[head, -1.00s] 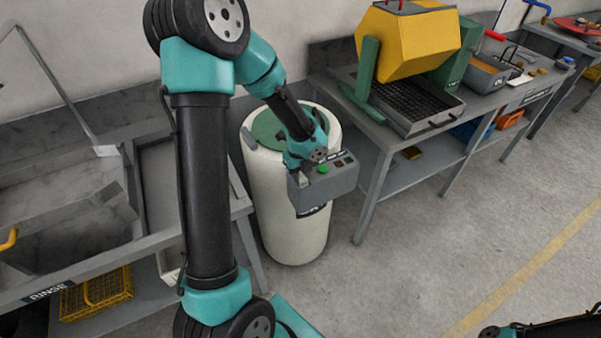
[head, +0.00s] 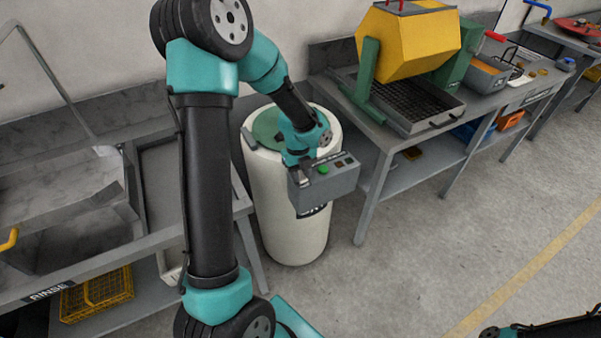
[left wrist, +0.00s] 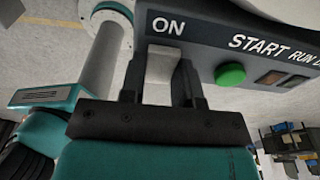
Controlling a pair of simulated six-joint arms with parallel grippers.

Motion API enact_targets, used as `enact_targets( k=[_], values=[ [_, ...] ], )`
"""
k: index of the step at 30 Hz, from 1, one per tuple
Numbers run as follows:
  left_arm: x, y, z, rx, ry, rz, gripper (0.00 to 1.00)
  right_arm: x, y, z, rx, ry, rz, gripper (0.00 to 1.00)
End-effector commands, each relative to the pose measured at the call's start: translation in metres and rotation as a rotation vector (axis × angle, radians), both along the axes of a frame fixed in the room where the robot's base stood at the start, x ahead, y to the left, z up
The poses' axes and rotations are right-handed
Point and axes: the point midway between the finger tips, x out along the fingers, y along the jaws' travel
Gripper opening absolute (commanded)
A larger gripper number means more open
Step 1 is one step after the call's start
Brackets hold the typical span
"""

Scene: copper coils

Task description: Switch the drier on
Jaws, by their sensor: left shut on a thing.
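The drier (head: 290,220) is a white drum with a green lid (head: 266,125). A grey control box (head: 340,186) is on its front, with a green button (head: 323,169). The left wrist view shows the box face (left wrist: 200,45) with the words ON and START, and the green button (left wrist: 230,75) below START. A pale grey switch lever (left wrist: 162,64) lies just below ON. My left gripper (head: 302,174) is at the box's left end. In the left wrist view my left gripper (left wrist: 160,82) is shut on the lever, one finger on each side.
A bench at the right bears a yellow tumbling barrel (head: 405,45) over a grated tray (head: 405,105). A rinse bench (head: 150,250) with a sink is at the left, with a yellow basket (head: 95,292) below. The floor (head: 440,240) at the right is clear.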

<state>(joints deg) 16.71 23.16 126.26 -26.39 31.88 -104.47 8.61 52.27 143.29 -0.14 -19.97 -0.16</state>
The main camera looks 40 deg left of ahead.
Motion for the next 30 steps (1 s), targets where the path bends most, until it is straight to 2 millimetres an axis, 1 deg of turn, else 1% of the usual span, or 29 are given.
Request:
enact_targets(
  k=[2, 3, 9, 11, 18, 22, 26, 30],
  values=[
    [0.0, 0.001, 0.001, 0.001, 0.0, 0.001, 0.06, 0.0, 0.0, 0.0, 0.0, 0.0, 0.0, 0.0],
    [0.0, 0.001, 0.001, 0.001, 0.0, 0.001, 0.32, 0.0, 0.0, 0.0, 0.0, 0.0, 0.0, 0.0],
    [0.0, 0.0, 0.0, 0.001, 0.0, 0.001, 0.51, 0.0, 0.0, 0.0, 0.0, 0.0, 0.0, 0.0],
    [0.0, 0.0, 0.0, 0.001, 0.0, 0.001, 0.55, 0.0, 0.0, 0.0, 0.0, 0.0, 0.0, 0.0],
    [0.0, 0.0, 0.001, 0.001, 0.0, 0.001, 0.55, 0.0, 0.0, 0.0, 0.0, 0.0, 0.0, 0.0],
    [0.001, 0.001, 0.006, 0.001, -0.002, 0.001, 0.55, 0.0, 0.0, 0.0, 0.0, 0.0, 0.0, 0.0],
    [0.002, 0.002, 0.019, 0.003, -0.003, 0.001, 0.55, 0.0, 0.0, 0.0, 0.0, 0.0, 0.0, 0.0],
    [0.003, 0.005, 0.042, 0.002, -0.005, 0.001, 0.55, 0.0, 0.0, 0.0, 0.0, 0.0, 0.0, 0.0]
  ],
)
